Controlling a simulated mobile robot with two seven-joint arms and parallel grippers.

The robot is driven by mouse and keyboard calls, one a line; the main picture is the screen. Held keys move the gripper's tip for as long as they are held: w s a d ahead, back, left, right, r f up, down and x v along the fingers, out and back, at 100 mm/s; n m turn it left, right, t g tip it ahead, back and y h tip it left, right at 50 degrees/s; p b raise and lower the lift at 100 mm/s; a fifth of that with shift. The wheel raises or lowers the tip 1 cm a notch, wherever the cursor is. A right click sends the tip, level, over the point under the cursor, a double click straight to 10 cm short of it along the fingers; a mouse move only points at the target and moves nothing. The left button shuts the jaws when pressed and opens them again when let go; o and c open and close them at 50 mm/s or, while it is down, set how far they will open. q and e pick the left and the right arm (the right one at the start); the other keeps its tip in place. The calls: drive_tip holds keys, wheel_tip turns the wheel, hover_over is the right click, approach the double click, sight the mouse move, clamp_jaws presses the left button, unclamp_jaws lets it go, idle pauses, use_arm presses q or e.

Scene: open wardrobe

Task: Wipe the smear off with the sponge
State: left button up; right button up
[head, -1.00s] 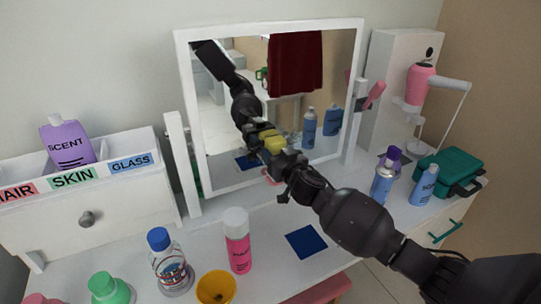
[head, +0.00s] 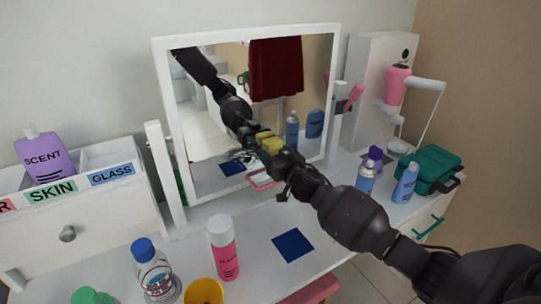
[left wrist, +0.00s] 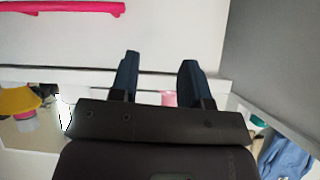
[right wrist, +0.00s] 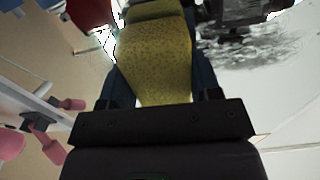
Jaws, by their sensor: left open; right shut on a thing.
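The yellow sponge (head: 272,146) is in my right gripper (head: 279,155), close in front of the mirror (head: 215,125). The sponge fills the middle of the right wrist view (right wrist: 155,60), with its reflection just beyond it. I cannot tell whether it touches the glass. A grey, streaky smear (head: 240,155) is on the lower mirror, left of the sponge. It also shows in the right wrist view (right wrist: 255,48), to the right of the sponge. My left gripper (left wrist: 160,75) is open and empty in the left wrist view, and is outside the head view.
A pink bottle (head: 224,250), a clear bottle with a blue cap (head: 155,275) and a yellow cup (head: 204,292) stand on the front of the table. A blue square (head: 293,245) lies there. Spray bottles (head: 366,178) and a teal case (head: 430,168) stand right.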

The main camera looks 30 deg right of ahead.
sight(286, 143)
drive_tip(key=shift+w+d, duration=0.1)
drive_tip(key=shift+d, duration=2.95)
drive_tip(key=shift+w+r+p, duration=0.1)
drive_tip(key=shift+r+p, duration=0.05)
drive_tip(key=shift+p, duration=0.25)
drive_tip(key=shift+a+p, duration=0.45)
drive_tip(key=shift+a, duration=1.2)
drive_tip(key=shift+s+a+p, duration=0.15)
drive_tip(key=shift+a+p, duration=0.1)
drive_tip(key=shift+a, duration=0.9)
drive_tip(key=shift+s+a+p, duration=0.1)
drive_tip(key=shift+a+p, duration=0.15)
drive_tip(key=shift+a, duration=0.85)
drive_tip(key=shift+s+a, duration=0.1)
drive_tip(key=shift+a, duration=6.5)
drive_tip(key=shift+s+p, duration=0.15)
drive_tip(key=shift+p, duration=0.35)
drive_tip(key=shift+d+p, duration=0.8)
drive_tip(key=shift+d, duration=2.75)
use_arm(q)
wheel_tip(286, 143, up, 9)
drive_tip(key=w+t+p, duration=0.1)
drive_tip(key=w, duration=0.1)
drive_tip(key=shift+w, duration=0.2)
use_arm(e)
drive_tip(key=shift+w+d, duration=0.15)
drive_tip(key=shift+d, duration=1.7)
drive_tip(key=shift+w+d, duration=0.15)
drive_tip(key=shift+d, duration=1.65)
